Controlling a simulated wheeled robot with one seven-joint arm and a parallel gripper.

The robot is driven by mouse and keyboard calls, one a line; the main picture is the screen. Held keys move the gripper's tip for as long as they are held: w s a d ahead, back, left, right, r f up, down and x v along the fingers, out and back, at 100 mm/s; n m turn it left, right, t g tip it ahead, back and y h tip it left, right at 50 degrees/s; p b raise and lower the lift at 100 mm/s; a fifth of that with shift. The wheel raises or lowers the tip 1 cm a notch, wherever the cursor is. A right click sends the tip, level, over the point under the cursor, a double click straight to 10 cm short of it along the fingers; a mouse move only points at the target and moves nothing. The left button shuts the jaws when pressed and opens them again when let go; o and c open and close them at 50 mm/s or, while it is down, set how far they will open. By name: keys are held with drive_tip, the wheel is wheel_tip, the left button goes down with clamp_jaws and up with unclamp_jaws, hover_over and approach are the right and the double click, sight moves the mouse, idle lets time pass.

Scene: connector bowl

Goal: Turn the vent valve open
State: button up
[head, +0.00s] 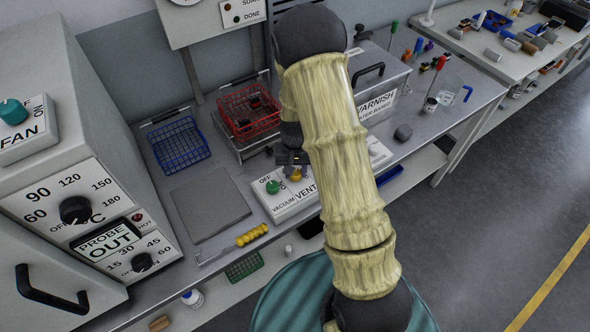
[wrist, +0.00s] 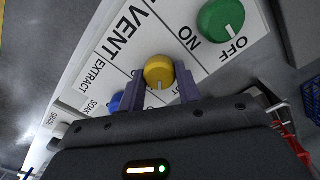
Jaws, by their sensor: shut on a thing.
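The vent valve is a round yellow knob (wrist: 159,72) on a white panel (wrist: 215,55) marked VENT. Its white pointer mark faces my gripper's body in the wrist view. My gripper (wrist: 160,88) has one finger on each side of the knob and is shut on it. In the head view my gripper (head: 291,160) is over the white valve panel (head: 290,207), and the yellow knob (head: 296,176) shows just below it. The setting labels near the knob are partly hidden by the fingers.
A green vacuum knob (wrist: 220,20) sits beside the yellow one, its mark near OFF. A blue knob (wrist: 115,102) is on the other side. A red wire basket (head: 248,110) stands behind, and a yellow-handled tool (head: 251,235) lies at the bench's front edge.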

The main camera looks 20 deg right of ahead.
sight(296, 172)
drive_tip(key=m, duration=0.4)
drive_tip(key=shift+r+m+p, duration=0.1)
drive_tip(key=shift+m+p, duration=0.2)
drive_tip(key=shift+p, duration=0.1)
drive_tip(key=m+p, duration=0.1)
drive_tip(key=m, duration=0.3)
drive_tip(key=shift+m, duration=0.3)
drive_tip(key=o, duration=1)
drive_tip(key=shift+c, duration=0.2)
wheel_tip(296, 172, up, 17)
drive_tip(key=shift+r+b, duration=0.15)
drive_tip(key=shift+b, duration=0.25)
